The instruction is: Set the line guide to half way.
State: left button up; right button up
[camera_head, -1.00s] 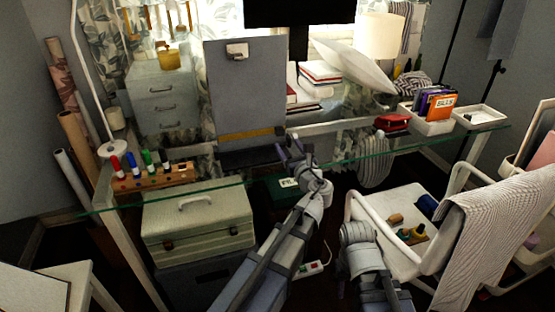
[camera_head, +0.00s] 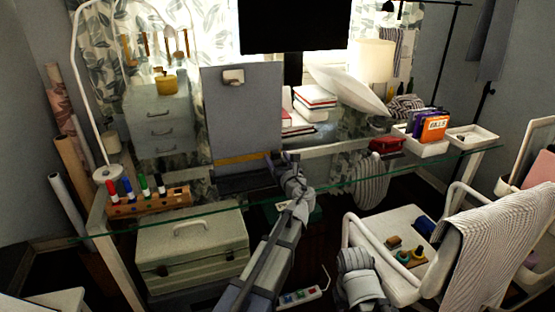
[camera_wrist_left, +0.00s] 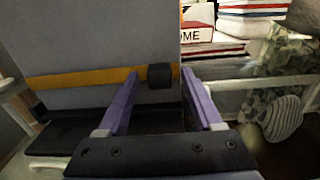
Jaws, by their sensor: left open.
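A tall grey board (camera_head: 242,110) with a clip at its top stands upright on the glass desk. The line guide, a yellow bar (camera_head: 240,159), lies across the board near its bottom. In the left wrist view the yellow bar (camera_wrist_left: 85,78) has a black block (camera_wrist_left: 160,76) at its right end, by the board's right edge. My left gripper (camera_head: 286,160) is at the board's lower right. In the left wrist view the left gripper (camera_wrist_left: 160,80) is open, its purple fingers apart on either side of the block. Part of my right arm shows low in the head view, its gripper does not.
A marker rack (camera_head: 150,203) stands at the desk's left. A red stapler-like object (camera_head: 387,145) and white trays (camera_head: 427,147) are at the right. A white chair (camera_head: 385,225) is in front.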

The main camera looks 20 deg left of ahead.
pick_arm(q)
grip_shut()
dwell(0.6)
dwell(0.8)
